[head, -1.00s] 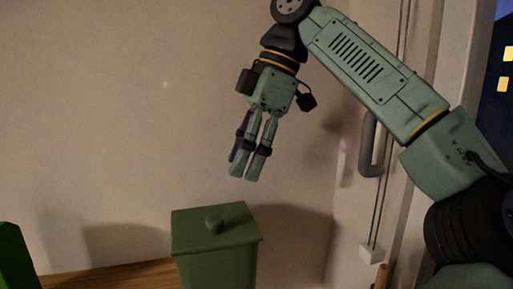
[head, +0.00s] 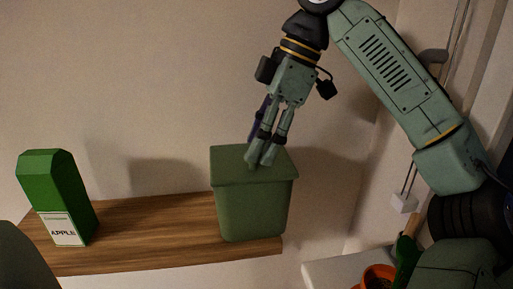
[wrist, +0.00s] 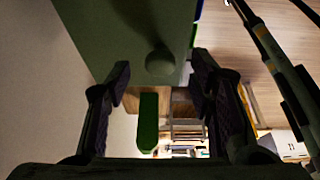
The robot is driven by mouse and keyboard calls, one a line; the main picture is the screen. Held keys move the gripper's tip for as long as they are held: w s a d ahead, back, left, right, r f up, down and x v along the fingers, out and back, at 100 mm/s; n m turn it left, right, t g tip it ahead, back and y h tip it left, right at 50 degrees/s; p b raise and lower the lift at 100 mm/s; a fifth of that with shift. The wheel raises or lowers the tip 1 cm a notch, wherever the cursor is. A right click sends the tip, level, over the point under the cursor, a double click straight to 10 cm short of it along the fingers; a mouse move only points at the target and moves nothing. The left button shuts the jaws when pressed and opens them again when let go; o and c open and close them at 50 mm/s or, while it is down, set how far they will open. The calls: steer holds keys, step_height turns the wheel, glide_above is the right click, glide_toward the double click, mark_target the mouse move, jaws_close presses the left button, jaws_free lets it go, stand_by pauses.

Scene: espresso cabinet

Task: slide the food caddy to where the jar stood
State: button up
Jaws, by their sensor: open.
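The food caddy (head: 252,208) is a green, tapered bin with a flat lid, standing upright at the right end of a wooden shelf (head: 150,228). My gripper (head: 262,160) points down over its lid in the head view and hides the lid's knob there. In the wrist view the lid (wrist: 120,30) fills the upper middle, and its round knob (wrist: 160,66) shows between the two open fingers (wrist: 162,82). The knob looks apart from both fingers. I cannot tell whether the fingertips touch the lid. No jar is seen.
A green apple carton (head: 58,195) stands at the shelf's left, with bare shelf between it and the caddy. A wall is behind. Lower right are an orange pot (head: 378,277), a pale surface (head: 325,272) and a white block on a cord (head: 404,203).

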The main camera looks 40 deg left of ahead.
steer(key=shift+x, duration=1)
steer(key=shift+c, duration=0.4)
jaws_close()
